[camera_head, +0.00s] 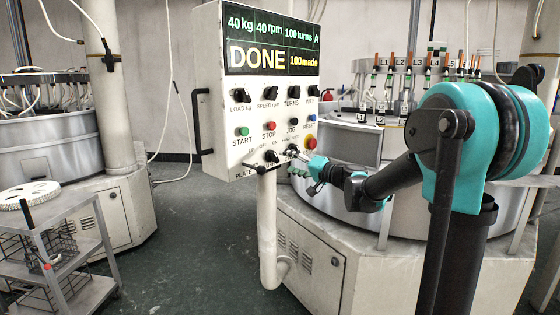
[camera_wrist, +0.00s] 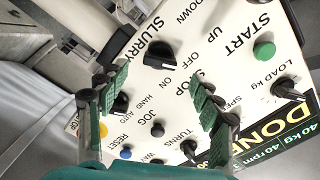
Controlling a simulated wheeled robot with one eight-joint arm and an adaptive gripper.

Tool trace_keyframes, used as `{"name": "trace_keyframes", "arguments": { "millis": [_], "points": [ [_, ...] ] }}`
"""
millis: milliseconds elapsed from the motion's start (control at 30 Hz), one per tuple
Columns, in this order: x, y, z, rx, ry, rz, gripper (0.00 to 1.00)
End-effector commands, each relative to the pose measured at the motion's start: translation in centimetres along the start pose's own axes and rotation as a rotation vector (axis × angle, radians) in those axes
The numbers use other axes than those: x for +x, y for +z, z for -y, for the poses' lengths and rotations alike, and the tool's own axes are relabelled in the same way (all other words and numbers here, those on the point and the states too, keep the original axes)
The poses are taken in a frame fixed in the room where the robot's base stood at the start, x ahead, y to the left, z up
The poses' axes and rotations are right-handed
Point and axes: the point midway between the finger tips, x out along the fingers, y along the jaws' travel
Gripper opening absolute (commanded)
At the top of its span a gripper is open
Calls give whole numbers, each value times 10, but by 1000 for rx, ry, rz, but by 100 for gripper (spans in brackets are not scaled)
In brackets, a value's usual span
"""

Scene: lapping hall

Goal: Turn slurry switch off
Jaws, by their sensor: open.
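The slurry switch (camera_wrist: 160,55) is a black knob on the white control panel (camera_head: 228,130), between its SLURRY label and the OFF and ON marks in the wrist view. In the head view it is a small dark knob (camera_head: 271,156) low on the panel. Which mark it points to I cannot tell. My gripper (camera_wrist: 158,76) is open, with green-padded fingers on either side of the picture and the slurry knob just beyond the tips, between them. Nothing is held. In the head view my gripper (camera_head: 309,168) is at the panel's lower right corner.
The hand/auto knob (camera_wrist: 121,104) shows beside the left finger. The red stop button (camera_head: 271,126), green start button (camera_head: 242,131) and other knobs are close above. A lapping machine (camera_head: 335,205) stands behind the panel; a trolley (camera_head: 62,215) stands at left.

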Motion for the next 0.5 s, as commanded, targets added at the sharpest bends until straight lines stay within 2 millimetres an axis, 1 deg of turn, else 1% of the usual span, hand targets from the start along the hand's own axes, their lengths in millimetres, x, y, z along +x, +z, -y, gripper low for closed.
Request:
{"name": "trace_keyframes", "arguments": {
  "millis": [33, 200, 333, 500],
  "points": [
    [-11, -1, 0, 0, 2, -3, 66],
    [-37, -1, 0, 0, 1, -2, 66],
    [-47, 0, 0, 0, 1, -1, 66],
    [-50, 0, 0, 0, 0, 0, 66]
  ]
}}
